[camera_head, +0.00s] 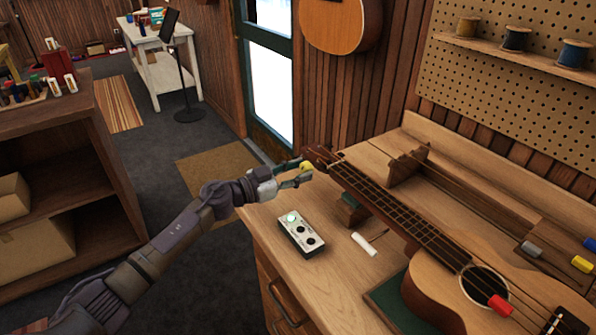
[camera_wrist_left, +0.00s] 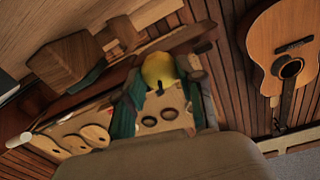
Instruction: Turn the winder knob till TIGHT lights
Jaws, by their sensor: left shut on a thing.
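The yellow winder knob (camera_head: 306,166) is at the headstock (camera_head: 319,157) of the ukulele (camera_head: 440,262), which lies on the workbench. My left gripper (camera_head: 297,178) is shut on the knob, and its fingers partly hide it. In the left wrist view the yellow knob (camera_wrist_left: 158,70) shows between the fingertips. The far lamp glows pale green and the other two are dark. Its lettering is too small to read. My right gripper is not in view.
A white stick (camera_head: 364,243) lies on the bench beside the ukulele neck, which rests on a wooden support (camera_head: 350,210). A red piece (camera_head: 501,306) is by the sound hole. Grey, yellow and blue pieces lie at the right. A guitar (camera_head: 340,22) hangs on the wall.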

